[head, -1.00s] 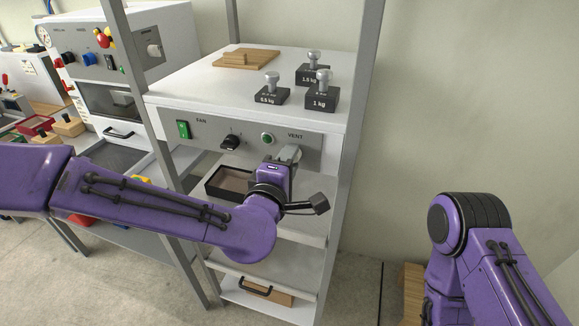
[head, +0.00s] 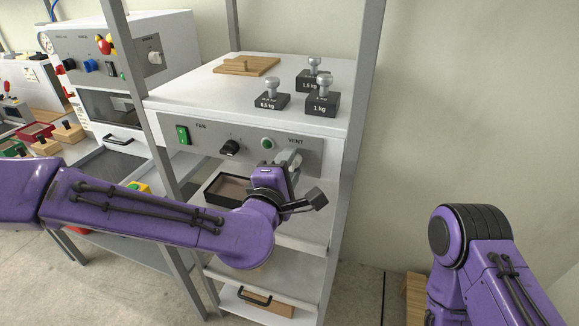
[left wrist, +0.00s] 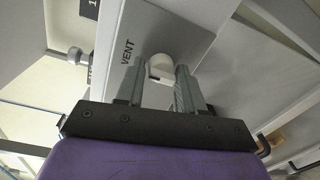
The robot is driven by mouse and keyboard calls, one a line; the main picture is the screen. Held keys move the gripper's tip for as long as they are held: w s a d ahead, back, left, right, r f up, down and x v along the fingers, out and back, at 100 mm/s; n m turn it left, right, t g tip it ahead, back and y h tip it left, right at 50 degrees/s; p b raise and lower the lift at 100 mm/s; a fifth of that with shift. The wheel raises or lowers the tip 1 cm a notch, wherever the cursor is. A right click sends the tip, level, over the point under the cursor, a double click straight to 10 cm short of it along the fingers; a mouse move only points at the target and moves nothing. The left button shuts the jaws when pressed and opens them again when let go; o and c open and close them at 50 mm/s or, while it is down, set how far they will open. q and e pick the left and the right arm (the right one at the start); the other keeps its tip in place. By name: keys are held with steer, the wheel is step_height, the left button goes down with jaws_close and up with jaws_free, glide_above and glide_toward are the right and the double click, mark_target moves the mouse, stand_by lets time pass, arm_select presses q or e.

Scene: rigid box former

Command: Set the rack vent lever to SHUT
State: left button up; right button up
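The rack unit's grey front panel (head: 210,146) carries the word VENT at its right end. The vent lever is a small pale handle, and its end (left wrist: 160,68) shows between my left fingers in the left wrist view. My left gripper (head: 290,161) is at the lever below the VENT label. Its two grey fingers (left wrist: 160,82) lie on either side of the lever and appear to touch it. The fingers and wrist hide most of the lever in the head view, and no SHUT mark is readable. My right arm is at the right; its gripper is out of view.
A black knob (head: 230,147), a green switch (head: 183,135) and a green button (head: 267,143) sit left of the lever. Weights (head: 322,104) and a wooden board (head: 246,66) are on top. Rack posts (head: 358,120) flank the unit; an open dark tray (head: 222,203) lies below.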

arm_select(q)
steer(key=shift+o, duration=1)
steer(key=shift+s, duration=0.1)
steer(key=b+v, duration=0.6)
steer(key=v, duration=0.4)
steer(key=shift+s+b, duration=0.2)
steer(key=shift+b, duration=0.2)
steer(key=shift+a+r, duration=0.1)
